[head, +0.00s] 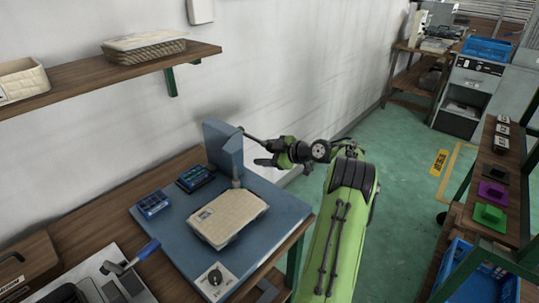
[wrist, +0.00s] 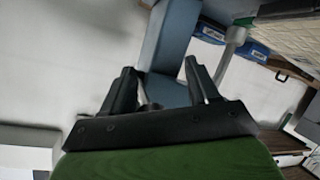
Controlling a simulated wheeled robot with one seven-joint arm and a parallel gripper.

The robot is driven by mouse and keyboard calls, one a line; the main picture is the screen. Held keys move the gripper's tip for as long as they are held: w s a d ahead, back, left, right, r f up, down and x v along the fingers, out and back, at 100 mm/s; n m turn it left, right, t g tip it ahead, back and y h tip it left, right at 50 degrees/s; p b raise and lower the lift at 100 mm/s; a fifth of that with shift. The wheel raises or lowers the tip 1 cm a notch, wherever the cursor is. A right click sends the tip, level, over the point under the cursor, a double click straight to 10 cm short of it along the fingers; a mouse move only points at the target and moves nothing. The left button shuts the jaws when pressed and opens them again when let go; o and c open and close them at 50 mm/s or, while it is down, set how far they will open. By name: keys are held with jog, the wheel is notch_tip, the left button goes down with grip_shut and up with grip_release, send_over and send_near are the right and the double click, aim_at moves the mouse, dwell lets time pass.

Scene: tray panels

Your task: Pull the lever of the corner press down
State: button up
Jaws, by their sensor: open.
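The corner press has a blue upright body (head: 224,150) on a wide blue base plate (head: 172,238). A thin dark rod, apparently its lever (head: 252,136), runs from beside the top of the body toward my gripper (head: 262,152). My gripper is at the right of the press body, near its upper part. In the wrist view, my gripper (wrist: 160,80) is open, with its two dark fingers apart and the blue press body (wrist: 172,40) beyond them. A small dark piece shows between the fingers; I cannot tell whether it is the lever or whether a finger touches it.
A beige packet (head: 228,217) lies on the base plate under the press. A wall shelf (head: 110,78) hangs at upper left.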

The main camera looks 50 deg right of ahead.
jog(key=s+d+f+b, duration=0.1)
jog(key=s+b, duration=0.1)
jog(key=s, duration=0.6)
jog(key=s+d+f+b, duration=0.2)
jog(key=s+b, duration=0.1)
jog(key=s, duration=0.6)
jog(key=shift+s+f, duration=0.2)
dwell(0.5)
jog(key=p+v, duration=0.8)
jog(key=v, duration=0.7)
jog(key=shift+s+r, duration=0.15)
jog(key=shift+s, duration=0.15)
jog(key=shift+d, duration=0.1)
